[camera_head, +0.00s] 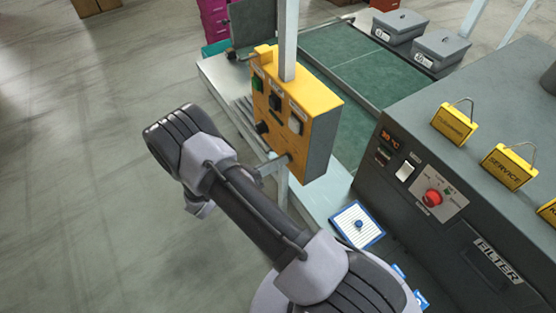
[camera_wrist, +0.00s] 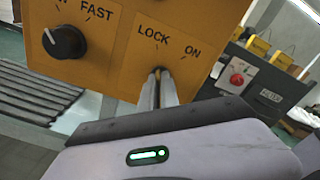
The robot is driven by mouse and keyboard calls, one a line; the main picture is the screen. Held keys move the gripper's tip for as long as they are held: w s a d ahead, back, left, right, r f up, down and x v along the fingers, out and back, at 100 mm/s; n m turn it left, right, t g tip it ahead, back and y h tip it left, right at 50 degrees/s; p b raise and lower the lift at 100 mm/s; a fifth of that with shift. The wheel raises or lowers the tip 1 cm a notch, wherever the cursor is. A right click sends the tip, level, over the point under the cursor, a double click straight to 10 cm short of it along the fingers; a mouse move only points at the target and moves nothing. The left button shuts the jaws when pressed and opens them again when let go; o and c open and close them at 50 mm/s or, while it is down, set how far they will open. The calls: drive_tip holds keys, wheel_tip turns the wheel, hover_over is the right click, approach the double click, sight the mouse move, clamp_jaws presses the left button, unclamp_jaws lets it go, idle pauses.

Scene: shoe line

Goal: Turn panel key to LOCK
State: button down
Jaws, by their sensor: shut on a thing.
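The yellow control panel (camera_head: 318,108) is mounted on a post in the head view. Its lower part (camera_wrist: 205,50) fills the top of the wrist view, with the words LOCK and ON above the key switch. The panel key (camera_wrist: 157,71) is a small dark part below LOCK, mostly hidden between my fingers. My gripper (camera_wrist: 158,82) is shut on the key, with its fingertips at the panel face. In the head view my gripper (camera_head: 284,160) reaches the panel's lower corner. I cannot tell which way the key points.
A black knob (camera_wrist: 64,42) marked FAST sits left of the key. A dark grey machine (camera_head: 450,170) with a red button (camera_head: 433,198) and yellow hanging tags stands to the right. A green conveyor belt (camera_head: 345,55) lies behind the panel. The floor at left is clear.

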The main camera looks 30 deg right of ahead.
idle(0.4)
drive_tip(key=c, duration=1.6)
unclamp_jaws()
drive_tip(key=a, duration=1.7)
drive_tip(key=shift+s+a, duration=0.25)
drive_tip(key=shift+s, duration=0.05)
